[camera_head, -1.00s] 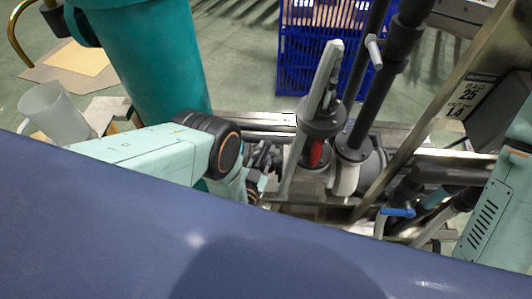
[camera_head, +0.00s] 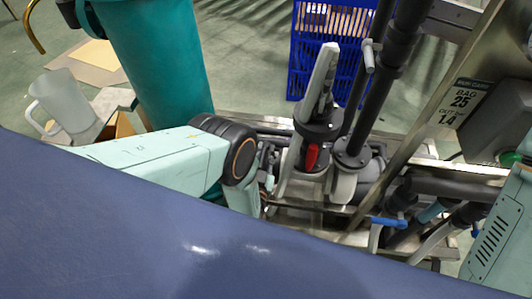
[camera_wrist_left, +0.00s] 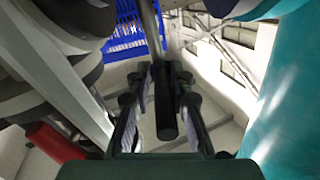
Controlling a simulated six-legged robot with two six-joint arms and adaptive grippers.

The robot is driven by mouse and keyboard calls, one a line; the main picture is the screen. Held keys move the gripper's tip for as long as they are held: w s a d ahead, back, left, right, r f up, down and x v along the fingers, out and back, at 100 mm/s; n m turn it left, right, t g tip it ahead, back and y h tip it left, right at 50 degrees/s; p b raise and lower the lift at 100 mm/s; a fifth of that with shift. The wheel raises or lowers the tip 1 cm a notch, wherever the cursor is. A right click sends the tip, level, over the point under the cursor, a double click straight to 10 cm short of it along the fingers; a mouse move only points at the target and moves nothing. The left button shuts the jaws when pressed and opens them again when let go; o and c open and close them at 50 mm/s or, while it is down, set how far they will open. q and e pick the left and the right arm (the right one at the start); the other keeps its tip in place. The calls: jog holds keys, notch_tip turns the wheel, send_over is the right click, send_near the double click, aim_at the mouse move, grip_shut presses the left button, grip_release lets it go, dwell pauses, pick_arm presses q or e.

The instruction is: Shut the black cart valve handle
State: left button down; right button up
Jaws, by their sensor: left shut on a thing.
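The black valve handle (camera_wrist_left: 166,112) is a dark round grip at the end of a grey metal lever (camera_wrist_left: 150,22) in the left wrist view. My left gripper (camera_wrist_left: 161,85) has one finger on each side of the black handle and is shut on it. In the head view my left gripper (camera_head: 268,165) is partly hidden behind its own wrist, left of the grey flanged valve, and the black handle cannot be made out there. A red handle (camera_head: 312,156) sits on the grey valve body (camera_head: 318,128). My right gripper is out of view.
Dark vertical pipes (camera_head: 381,75) and a slanted metal beam (camera_head: 432,105) stand right of the valve. A blue crate (camera_head: 300,75) is behind. A teal cylinder (camera_head: 160,70) stands close left, with a white jug (camera_head: 65,100) beyond. A blue-handled valve (camera_head: 388,221) is lower right.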

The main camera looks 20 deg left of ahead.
pick_arm(q)
jog(key=shift+a, duration=0.3)
jog(key=c, duration=1.5)
grip_release()
jog(key=shift+o, duration=0.9)
jog(key=shift+d, duration=0.1)
jog(key=shift+d+r, duration=0.1)
jog(key=shift+r, duration=0.35)
notch_tip(320, 180, up, 9)
jog(key=shift+r, duration=0.1)
